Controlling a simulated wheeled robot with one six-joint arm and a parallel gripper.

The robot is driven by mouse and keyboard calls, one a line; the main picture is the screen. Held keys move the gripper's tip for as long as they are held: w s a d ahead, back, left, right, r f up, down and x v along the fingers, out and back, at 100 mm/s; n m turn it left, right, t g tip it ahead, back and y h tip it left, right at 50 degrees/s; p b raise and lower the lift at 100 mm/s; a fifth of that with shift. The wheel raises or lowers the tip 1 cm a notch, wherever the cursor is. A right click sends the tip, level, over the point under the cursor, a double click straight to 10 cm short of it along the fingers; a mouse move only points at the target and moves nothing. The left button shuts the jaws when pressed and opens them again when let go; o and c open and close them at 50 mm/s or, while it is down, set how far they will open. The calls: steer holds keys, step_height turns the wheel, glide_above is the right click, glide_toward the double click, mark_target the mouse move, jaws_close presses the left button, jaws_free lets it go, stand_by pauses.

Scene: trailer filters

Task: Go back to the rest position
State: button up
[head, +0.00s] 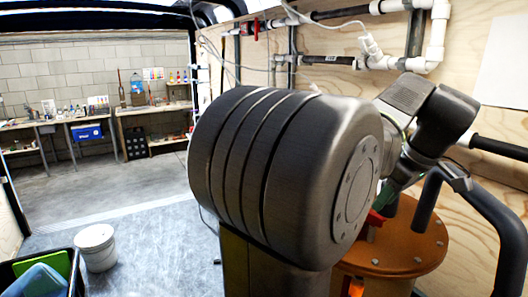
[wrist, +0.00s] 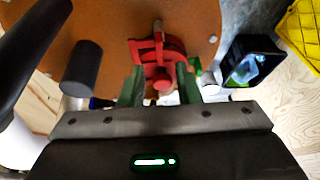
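My gripper (wrist: 160,84) shows in the wrist view as two green fingers standing apart. A red clamp-like part (wrist: 158,50) on the rim of a round orange lid (wrist: 105,25) lies beyond and between the fingers. I see a gap beside its red knob, and cannot tell whether either finger touches it. In the head view my arm covers much of the middle. My gripper (head: 390,192) points down at the orange drum (head: 408,240), close to the red part (head: 373,220), and is partly hidden.
Black bent pipes (head: 482,205) stand right of the drum, by the plywood wall (head: 455,65) with white pipes (head: 418,65). A white bucket (head: 97,247) and a black bin (head: 45,270) with green and blue items stand at lower left. The grey floor behind is open up to the workbenches.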

mark_target(376, 216)
steer(key=x, duration=0.5)
steer(key=shift+r, duration=0.15)
